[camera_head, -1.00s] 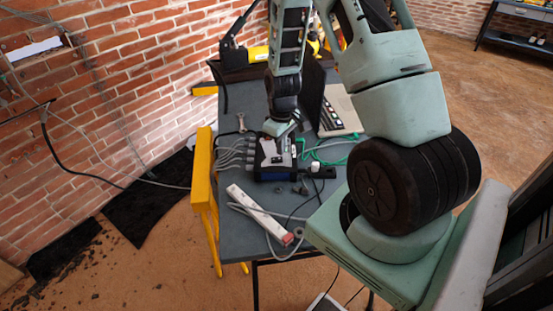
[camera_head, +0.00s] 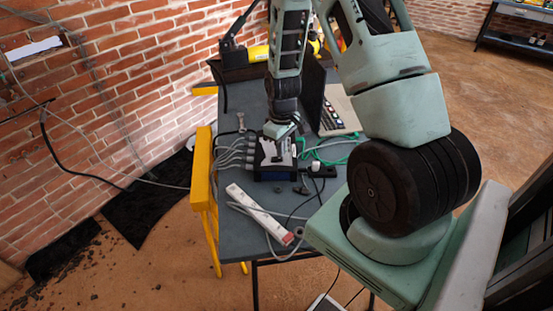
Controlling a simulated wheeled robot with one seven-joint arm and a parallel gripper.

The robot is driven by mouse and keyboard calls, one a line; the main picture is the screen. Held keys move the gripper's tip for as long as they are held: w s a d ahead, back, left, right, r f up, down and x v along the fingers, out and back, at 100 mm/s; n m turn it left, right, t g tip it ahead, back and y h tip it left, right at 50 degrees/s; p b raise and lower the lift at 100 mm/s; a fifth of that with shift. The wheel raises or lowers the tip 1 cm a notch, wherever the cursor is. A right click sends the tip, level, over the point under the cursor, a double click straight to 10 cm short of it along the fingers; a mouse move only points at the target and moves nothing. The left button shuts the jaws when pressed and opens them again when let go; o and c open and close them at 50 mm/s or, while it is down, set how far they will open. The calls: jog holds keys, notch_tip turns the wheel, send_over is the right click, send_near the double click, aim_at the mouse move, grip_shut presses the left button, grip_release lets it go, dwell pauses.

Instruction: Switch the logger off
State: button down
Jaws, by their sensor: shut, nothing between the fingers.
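The logger (camera_head: 275,173) is a dark blue-black box with a light panel on top, standing on the grey table (camera_head: 236,256). Several grey cables plug into its left side. My gripper (camera_head: 278,156) is shut and empty, pointing down at the top of the logger. Whether its fingertips touch the panel cannot be told. My wrist hides part of the logger's far side, and no switch can be made out at this size.
A white power strip (camera_head: 258,213) lies in front of the logger. Green cables (camera_head: 325,151) and a laptop (camera_head: 338,110) are to the right. A wrench (camera_head: 241,122) lies behind left. A yellow trestle (camera_head: 203,185) stands at the table's left edge, near the brick wall.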

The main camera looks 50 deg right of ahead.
jog(key=shift+f+b, duration=0.45)
jog(key=shift+f, duration=0.2)
dwell(0.3)
jog(key=shift+r+p, duration=2.95)
jog(key=shift+r, duration=0.65)
jog(key=s+a+r+n, duration=0.1)
jog(key=a+r, duration=0.3)
jog(key=a, duration=0.4)
jog(key=s+a+r+n+y, duration=0.1)
jog(key=a+r, duration=0.3)
jog(key=a, duration=0.3)
jog(key=a+r+n, duration=0.1)
jog(key=a+r, duration=0.3)
jog(key=a, duration=0.4)
jog(key=s+a+r+n, duration=0.1)
jog(key=s+a+r, duration=0.2)
jog(key=s+a, duration=0.2)
jog(key=s+a+r+n, duration=0.2)
jog(key=s+a+r, duration=0.2)
jog(key=s, duration=0.7)
jog(key=shift+s+a+r, duration=0.25)
jog(key=shift+s+a, duration=0.1)
jog(key=shift+a, duration=0.7)
